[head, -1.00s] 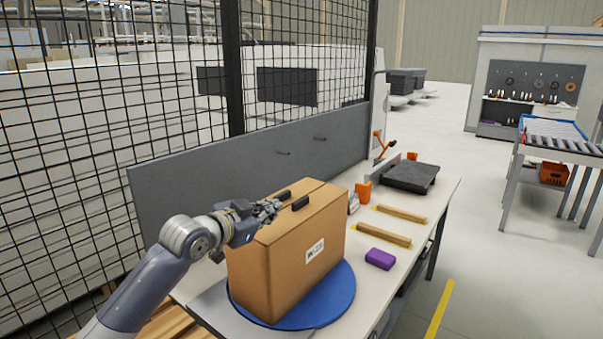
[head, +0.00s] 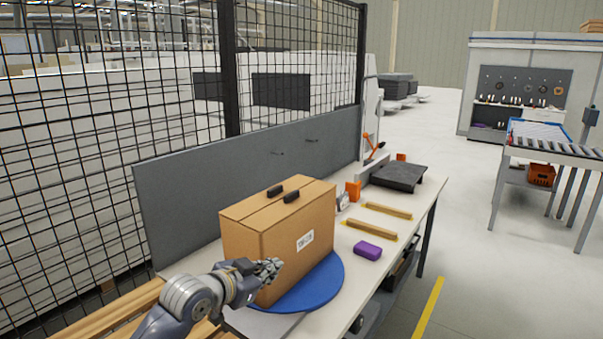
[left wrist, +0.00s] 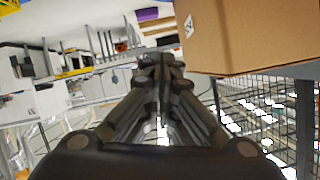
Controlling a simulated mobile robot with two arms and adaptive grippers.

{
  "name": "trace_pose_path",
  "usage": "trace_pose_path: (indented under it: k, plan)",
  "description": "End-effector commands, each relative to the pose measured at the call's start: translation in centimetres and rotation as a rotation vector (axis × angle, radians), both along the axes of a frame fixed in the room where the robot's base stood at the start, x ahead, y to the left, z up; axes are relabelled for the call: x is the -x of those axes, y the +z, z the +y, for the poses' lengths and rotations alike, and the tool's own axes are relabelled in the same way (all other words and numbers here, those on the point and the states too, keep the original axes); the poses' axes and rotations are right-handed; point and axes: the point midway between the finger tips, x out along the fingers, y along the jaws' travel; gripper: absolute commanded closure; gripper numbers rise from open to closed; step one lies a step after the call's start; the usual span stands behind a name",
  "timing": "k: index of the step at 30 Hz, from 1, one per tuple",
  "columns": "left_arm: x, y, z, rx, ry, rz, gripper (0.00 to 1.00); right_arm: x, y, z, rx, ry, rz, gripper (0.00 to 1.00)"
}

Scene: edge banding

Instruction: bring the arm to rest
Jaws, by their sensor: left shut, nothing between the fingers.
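My left gripper (head: 270,268) is in front of the lower left face of a brown cardboard box (head: 262,240) in the head view, with empty fingers. In the left wrist view its fingers (left wrist: 160,62) are shut together with nothing between them. The box (left wrist: 250,35) fills the upper right there, apart from the fingertips. It stands upright on a blue round turntable (head: 330,285) and has two black handles on top and a white label. My right gripper is not in view.
The workbench (head: 395,222) also holds a purple block (head: 368,250), two wooden strips (head: 371,230) and a dark flat plate (head: 399,176). A grey panel (head: 190,215) and black mesh fence (head: 90,150) stand behind. Wooden boards (head: 120,308) lie at lower left. Floor at right is open.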

Motion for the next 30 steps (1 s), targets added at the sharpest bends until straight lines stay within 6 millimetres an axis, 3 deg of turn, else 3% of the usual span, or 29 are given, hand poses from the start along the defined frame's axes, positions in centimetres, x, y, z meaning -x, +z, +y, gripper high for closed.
trace_pose_path:
  k: [5,8,12,18,24,30]
  plan:
    - [4.8,-6.2,-0.1,-0.002,0.028,0.123,1.00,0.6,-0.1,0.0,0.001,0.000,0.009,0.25]
    - [8.7,-10.1,0.5,-0.007,0.065,0.214,1.00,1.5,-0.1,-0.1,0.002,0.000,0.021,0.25]
    - [14.5,-14.8,2.0,-0.017,0.137,0.345,1.00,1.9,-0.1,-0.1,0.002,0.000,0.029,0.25]
    - [23.6,-20.1,5.4,-0.041,0.276,0.538,1.00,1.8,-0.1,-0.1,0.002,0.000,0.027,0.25]
    - [31.5,-22.7,8.9,-0.078,0.412,0.694,1.00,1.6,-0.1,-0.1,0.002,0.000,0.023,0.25]
    - [37.2,-23.7,11.5,-0.112,0.517,0.803,1.00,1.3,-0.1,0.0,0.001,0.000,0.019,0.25]
